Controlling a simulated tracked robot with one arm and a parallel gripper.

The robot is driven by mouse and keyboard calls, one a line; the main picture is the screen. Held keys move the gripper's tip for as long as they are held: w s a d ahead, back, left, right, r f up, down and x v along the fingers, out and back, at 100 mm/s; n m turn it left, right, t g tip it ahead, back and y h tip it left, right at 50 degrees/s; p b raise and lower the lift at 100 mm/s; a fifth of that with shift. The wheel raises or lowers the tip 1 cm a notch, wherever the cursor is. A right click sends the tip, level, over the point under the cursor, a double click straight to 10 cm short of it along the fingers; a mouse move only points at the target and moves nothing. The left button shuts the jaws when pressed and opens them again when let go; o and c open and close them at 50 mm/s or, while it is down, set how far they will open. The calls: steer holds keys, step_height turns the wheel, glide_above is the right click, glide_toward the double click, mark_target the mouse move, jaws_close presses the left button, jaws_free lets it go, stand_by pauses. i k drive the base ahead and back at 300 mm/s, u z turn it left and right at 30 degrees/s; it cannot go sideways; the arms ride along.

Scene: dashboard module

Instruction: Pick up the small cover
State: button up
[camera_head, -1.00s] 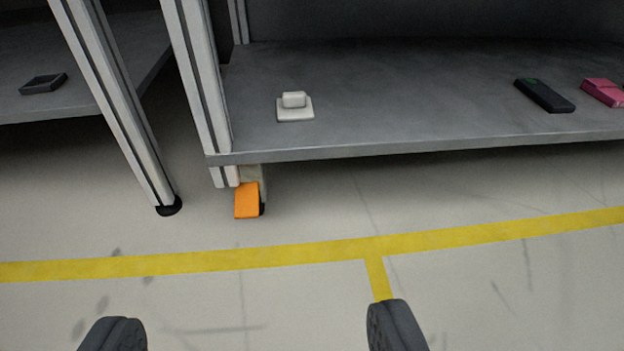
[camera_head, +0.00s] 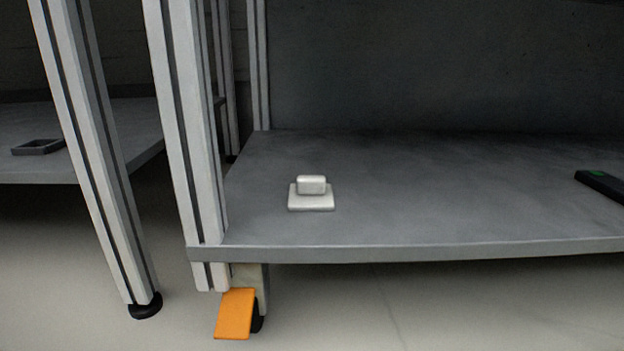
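A small white cover, a square plate with a raised block on top, (camera_head: 311,196) sits on the grey shelf (camera_head: 430,215), near its left end and set back from the front edge. Nothing touches it. My gripper is not in the picture now, so its distance from the cover cannot be told.
A metal profile post (camera_head: 187,130) stands at the shelf's left end, left of the cover. A black device with a green mark (camera_head: 602,186) lies at the right. A dark tray (camera_head: 38,147) lies on another shelf at left. An orange caster pedal (camera_head: 235,313) sits below. The shelf around the cover is clear.

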mark_target(309, 193)
steer(key=i, duration=0.85)
steer(key=z, duration=0.05)
